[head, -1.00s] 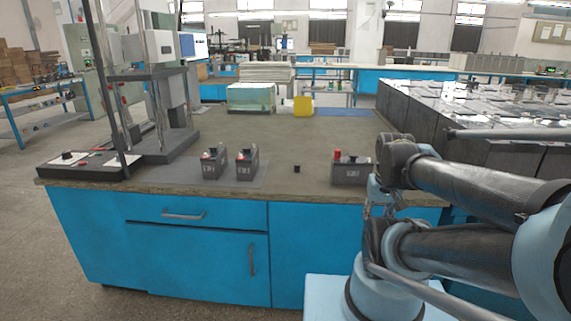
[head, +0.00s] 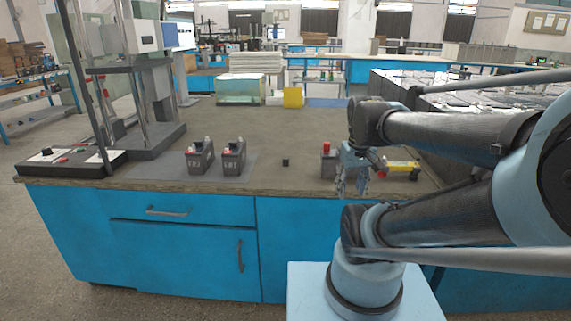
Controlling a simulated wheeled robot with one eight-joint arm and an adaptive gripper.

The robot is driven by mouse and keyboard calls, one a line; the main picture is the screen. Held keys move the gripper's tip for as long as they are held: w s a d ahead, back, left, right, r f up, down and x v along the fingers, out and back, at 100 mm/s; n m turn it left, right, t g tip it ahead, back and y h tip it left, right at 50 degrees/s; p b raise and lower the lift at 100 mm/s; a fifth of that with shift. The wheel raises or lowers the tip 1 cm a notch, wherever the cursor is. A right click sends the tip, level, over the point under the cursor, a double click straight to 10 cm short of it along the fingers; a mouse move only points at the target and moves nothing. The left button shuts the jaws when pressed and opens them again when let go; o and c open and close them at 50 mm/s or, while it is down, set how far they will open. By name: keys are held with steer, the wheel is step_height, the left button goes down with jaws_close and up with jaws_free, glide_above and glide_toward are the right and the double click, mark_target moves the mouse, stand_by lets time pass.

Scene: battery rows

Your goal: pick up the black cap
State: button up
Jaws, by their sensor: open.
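The black cap (head: 285,162) is a small dark piece standing alone on the worktop (head: 270,130), near its front edge. My gripper (head: 352,192) hangs at the front edge of the worktop, to the right of the cap and apart from it. Its jaws are open and I see nothing between them. The arm partly hides a battery with a red cap (head: 327,148) that stands between the black cap and my gripper.
Two dark batteries stand to the left, one (head: 200,156) beside the other (head: 233,156). A yellow object (head: 402,167) lies right of my gripper. A test stand (head: 135,100) rises at the left. Rows of dark batteries (head: 440,95) fill the right. The middle worktop is clear.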

steer(key=w+a+r+n, duration=0.4)
steer(key=w+r, duration=0.3)
steer(key=w, duration=0.2)
step_height(320, 180, up, 5)
steer(key=n+g, duration=0.2)
steer(key=n, duration=0.8)
glide_above(286, 158)
steer(key=f, duration=1.1)
steer(key=shift+w+d+f, duration=0.25)
steer(key=shift+d, duration=0.05)
steer(key=f, duration=0.4)
steer(key=shift+s+a, duration=0.3)
steer(key=shift+a, duration=0.1)
steer(key=shift+f, duration=0.65)
steer(key=c, duration=0.8)
